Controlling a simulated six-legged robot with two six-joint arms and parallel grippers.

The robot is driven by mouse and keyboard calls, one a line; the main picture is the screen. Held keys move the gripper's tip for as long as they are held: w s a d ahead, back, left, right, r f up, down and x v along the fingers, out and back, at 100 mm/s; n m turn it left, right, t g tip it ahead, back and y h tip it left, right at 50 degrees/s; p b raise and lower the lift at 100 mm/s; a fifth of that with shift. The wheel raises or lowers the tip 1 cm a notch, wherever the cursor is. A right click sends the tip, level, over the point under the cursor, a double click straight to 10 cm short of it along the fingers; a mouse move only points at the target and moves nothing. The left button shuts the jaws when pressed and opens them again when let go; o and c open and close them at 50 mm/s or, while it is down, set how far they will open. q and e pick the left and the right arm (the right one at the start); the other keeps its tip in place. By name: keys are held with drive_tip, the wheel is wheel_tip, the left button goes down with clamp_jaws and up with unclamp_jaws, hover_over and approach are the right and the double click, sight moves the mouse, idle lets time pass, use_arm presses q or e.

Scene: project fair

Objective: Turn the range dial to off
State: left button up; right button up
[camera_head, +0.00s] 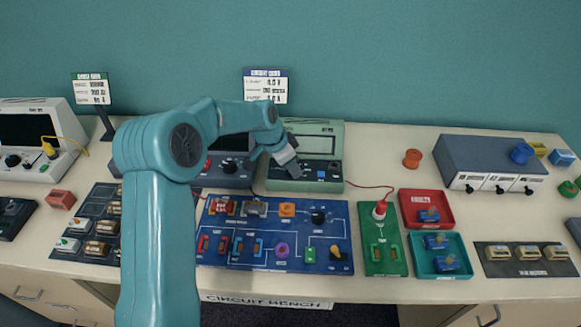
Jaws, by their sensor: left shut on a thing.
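My left arm comes in from the lower left and reaches over the bench to the green meter (327,140) at the back middle. My left gripper (292,170) is at the left part of the meter's front panel, shut on what seems to be the range dial. The gripper covers the dial, so its pointer and setting cannot be seen. A small blue button and dark sockets show on the panel right of the gripper. My right gripper is not in view.
A red lead runs from the meter to a red probe (379,210) on the green test board (371,262). The blue circuit board (330,215) lies in front. A red tray (443,196), a teal tray (468,270) and a grey-blue supply box (470,150) stand right.

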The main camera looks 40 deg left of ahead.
use_arm(q)
drive_tip(key=shift+m+h+b, duration=0.3)
drive_tip(key=shift+m+b, duration=0.05)
drive_tip(key=shift+m, duration=0.45)
drive_tip(key=o, duration=1)
drive_tip(key=shift+w, duration=0.1)
drive_tip(key=shift+o, duration=0.2)
drive_tip(key=shift+r, duration=0.1)
drive_tip(key=b+v, duration=0.1)
drive_tip(key=v, duration=1.5)
drive_tip(key=shift+w, duration=0.2)
drive_tip(key=shift+r, duration=0.1)
